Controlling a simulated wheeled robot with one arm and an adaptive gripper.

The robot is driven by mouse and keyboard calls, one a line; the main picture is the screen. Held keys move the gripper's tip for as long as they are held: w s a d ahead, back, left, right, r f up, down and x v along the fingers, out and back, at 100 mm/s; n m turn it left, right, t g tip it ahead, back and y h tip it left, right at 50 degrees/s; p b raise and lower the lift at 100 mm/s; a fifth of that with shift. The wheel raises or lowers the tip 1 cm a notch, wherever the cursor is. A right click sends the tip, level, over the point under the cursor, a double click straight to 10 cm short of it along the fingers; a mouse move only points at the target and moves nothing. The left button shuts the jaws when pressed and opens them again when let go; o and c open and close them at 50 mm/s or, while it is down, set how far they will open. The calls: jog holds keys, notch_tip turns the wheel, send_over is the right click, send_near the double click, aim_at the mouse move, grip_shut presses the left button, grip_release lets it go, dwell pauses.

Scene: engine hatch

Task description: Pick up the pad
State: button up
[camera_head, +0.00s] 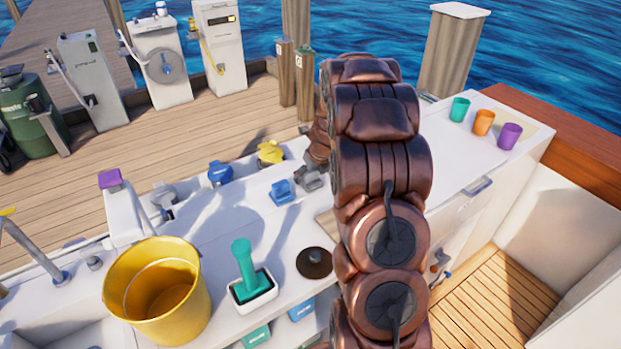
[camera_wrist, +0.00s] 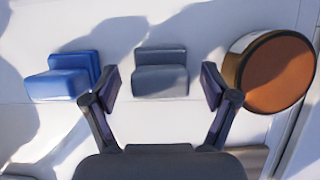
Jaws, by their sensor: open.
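A grey stepped block (camera_wrist: 160,73), which looks like the pad, lies on the white surface in the wrist view. A similar blue block (camera_wrist: 64,76) lies to its left; it also shows in the head view (camera_head: 282,191). My gripper (camera_wrist: 160,88) is open and empty. Its two dark fingers stand apart, to the left and right of the grey block's near part in the picture. I cannot tell the height gap or see any contact. In the head view my copper arm hides most of the gripper area, and the grey shapes there are hard to separate.
A round orange-brown thing with a gold side (camera_wrist: 277,72) stands close right of my right finger. On the counter are a yellow bucket (camera_head: 150,300), a green-handled tool in a tray (camera_head: 243,270), a brown disc (camera_head: 314,263) and several cups, including an orange one (camera_head: 484,122).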

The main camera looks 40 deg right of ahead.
jog(key=shift+c, duration=0.2)
jog(key=c, duration=1.2)
jog(key=shift+c, duration=0.2)
jog(key=shift+d+r+b, duration=0.15)
jog(key=shift+r+b, duration=0.15)
jog(key=shift+r, duration=1.45)
jog(key=s+a+b, duration=0.1)
jog(key=s, duration=0.4)
jog(key=s+a+r+b, duration=0.1)
jog(key=s, duration=0.4)
jog(key=s+a+b, duration=0.1)
jog(key=s, duration=0.4)
jog(key=shift+s+a+r, duration=0.2)
jog(key=shift+s+a, duration=0.1)
jog(key=shift+a, duration=0.1)
